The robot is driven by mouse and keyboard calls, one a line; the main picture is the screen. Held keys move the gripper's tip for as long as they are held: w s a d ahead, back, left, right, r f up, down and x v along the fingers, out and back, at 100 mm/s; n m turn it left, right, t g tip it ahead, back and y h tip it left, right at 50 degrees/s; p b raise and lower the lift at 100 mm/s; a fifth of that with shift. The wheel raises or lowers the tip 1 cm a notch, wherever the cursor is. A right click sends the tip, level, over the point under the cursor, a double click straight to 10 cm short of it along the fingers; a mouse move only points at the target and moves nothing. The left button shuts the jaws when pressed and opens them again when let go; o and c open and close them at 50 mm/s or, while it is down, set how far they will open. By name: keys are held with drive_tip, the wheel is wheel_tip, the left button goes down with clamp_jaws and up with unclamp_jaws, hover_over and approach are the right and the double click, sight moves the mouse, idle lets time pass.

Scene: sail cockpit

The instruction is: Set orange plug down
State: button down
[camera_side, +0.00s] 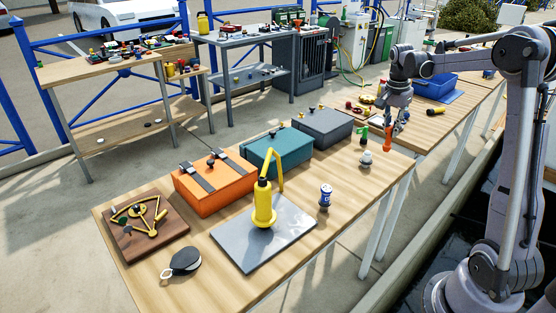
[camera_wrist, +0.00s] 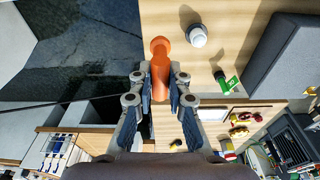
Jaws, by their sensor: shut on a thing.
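The orange plug (camera_side: 388,138) is held below my gripper (camera_side: 396,112) at the far right corner of the wooden table. In the wrist view the orange plug (camera_wrist: 160,52) sticks out between the fingertips of my gripper (camera_wrist: 160,76), near the table's edge with dark water beyond. My gripper is shut on it. In the side view the plug looks upright; I cannot tell whether its lower end touches the wood.
A white knob-like piece (camera_side: 366,158) and a green item (camera_side: 363,137) stand close to the plug. A dark grey box (camera_side: 322,127), teal box (camera_side: 276,152) and orange case (camera_side: 214,182) line the back. A yellow pump (camera_side: 263,205) stands on a grey mat (camera_side: 240,254).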

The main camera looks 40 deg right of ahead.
drive_tip(key=a, duration=0.7)
drive_tip(key=shift+w+a+f, duration=1)
drive_tip(key=shift+w+f, duration=0.6)
drive_tip(key=shift+f, duration=0.3)
drive_tip(key=shift+w+a+f, duration=1)
drive_tip(key=shift+w+f, duration=0.6)
drive_tip(key=shift+f, duration=0.25)
drive_tip(key=shift+w+a+f, duration=1)
drive_tip(key=shift+w+f, duration=0.6)
drive_tip(key=shift+f, duration=0.3)
drive_tip(key=shift+f, duration=0.15)
drive_tip(key=c, duration=1.3)
unclamp_jaws()
